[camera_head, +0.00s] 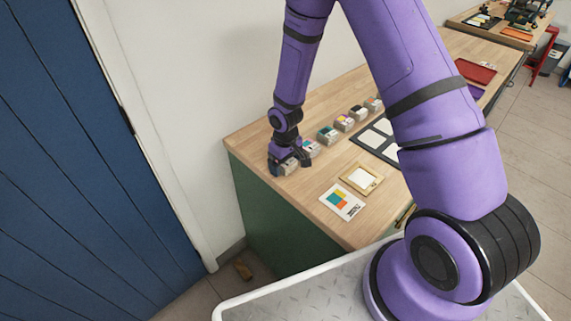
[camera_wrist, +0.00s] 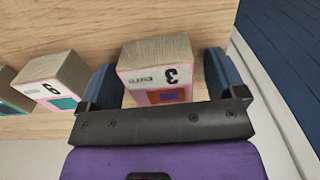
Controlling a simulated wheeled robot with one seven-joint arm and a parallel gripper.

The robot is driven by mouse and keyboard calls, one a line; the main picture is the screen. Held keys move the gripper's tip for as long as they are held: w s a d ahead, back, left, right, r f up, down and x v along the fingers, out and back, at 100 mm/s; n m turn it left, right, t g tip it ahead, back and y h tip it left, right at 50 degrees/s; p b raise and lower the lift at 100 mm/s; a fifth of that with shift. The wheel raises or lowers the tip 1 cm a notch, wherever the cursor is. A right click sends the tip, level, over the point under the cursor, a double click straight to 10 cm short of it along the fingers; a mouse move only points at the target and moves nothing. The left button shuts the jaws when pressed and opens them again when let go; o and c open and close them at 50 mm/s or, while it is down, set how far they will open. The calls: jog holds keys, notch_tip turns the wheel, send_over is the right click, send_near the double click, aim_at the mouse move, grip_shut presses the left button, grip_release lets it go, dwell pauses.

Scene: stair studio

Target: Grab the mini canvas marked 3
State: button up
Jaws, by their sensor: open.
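The mini canvas marked 3 (camera_wrist: 155,72) is a small block with a white label and pink and orange colour patches. It stands on the wooden counter between the two blue fingers of my gripper (camera_wrist: 158,85) in the wrist view. The fingers are open, with a small gap visible on each side of the block. In the head view my gripper (camera_head: 288,160) is down at the far left end of the row of blocks, and it partly covers the block (camera_head: 289,168) there.
A neighbouring block (camera_wrist: 54,83), seemingly marked 9 or 6, stands left of my gripper in the wrist view. More blocks (camera_head: 327,134) run along the counter (camera_head: 300,190). A wooden frame (camera_head: 361,179), a colourful card (camera_head: 341,201) and a dark tray (camera_head: 370,146) lie nearby.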

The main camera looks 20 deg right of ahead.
jog(key=c, duration=1)
jog(key=shift+r, duration=0.15)
